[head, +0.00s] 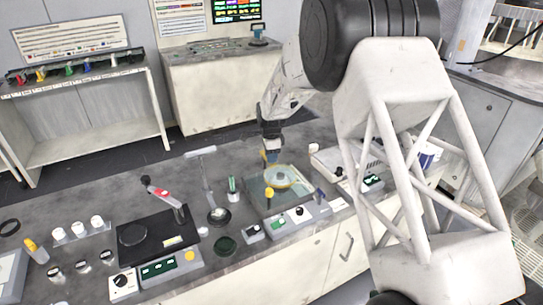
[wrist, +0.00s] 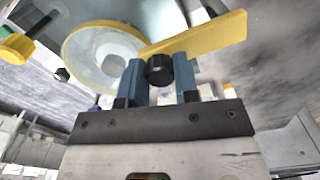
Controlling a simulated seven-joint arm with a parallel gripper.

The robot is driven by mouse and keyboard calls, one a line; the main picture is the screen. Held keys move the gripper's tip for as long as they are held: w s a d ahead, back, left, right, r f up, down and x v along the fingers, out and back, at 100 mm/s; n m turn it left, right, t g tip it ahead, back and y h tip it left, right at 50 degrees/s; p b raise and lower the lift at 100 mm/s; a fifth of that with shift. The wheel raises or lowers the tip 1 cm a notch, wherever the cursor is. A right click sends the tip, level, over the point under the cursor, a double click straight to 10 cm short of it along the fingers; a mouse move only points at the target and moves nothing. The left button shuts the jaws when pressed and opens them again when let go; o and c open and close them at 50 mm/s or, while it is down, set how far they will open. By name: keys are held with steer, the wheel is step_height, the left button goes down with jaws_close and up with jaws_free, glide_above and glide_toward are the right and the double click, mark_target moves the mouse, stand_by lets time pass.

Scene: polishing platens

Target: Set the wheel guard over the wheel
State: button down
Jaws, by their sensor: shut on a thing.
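My gripper (head: 271,158) points down beside the round wheel (head: 283,177) on the polishing machine at the bench's front. In the wrist view, my gripper's blue fingers (wrist: 160,82) are shut on a black knob (wrist: 160,69). A flat yellow piece (wrist: 205,38) of the wheel guard spreads behind the knob. A yellow-rimmed pale disc (wrist: 103,58) lies just left of it. The yellow rim and the yellow piece meet in the picture; I cannot tell whether they are joined or how the guard sits over the wheel.
A yellow knob (head: 269,193) stands close to the wheel, and a control box (head: 299,217) is in front. A white box (head: 328,163) lies to the right.

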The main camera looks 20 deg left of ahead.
steer(key=c, duration=0.9)
jaws_free()
steer(key=shift+o, duration=0.2)
steer(key=shift+r, duration=0.1)
steer(key=shift+r, duration=3.85)
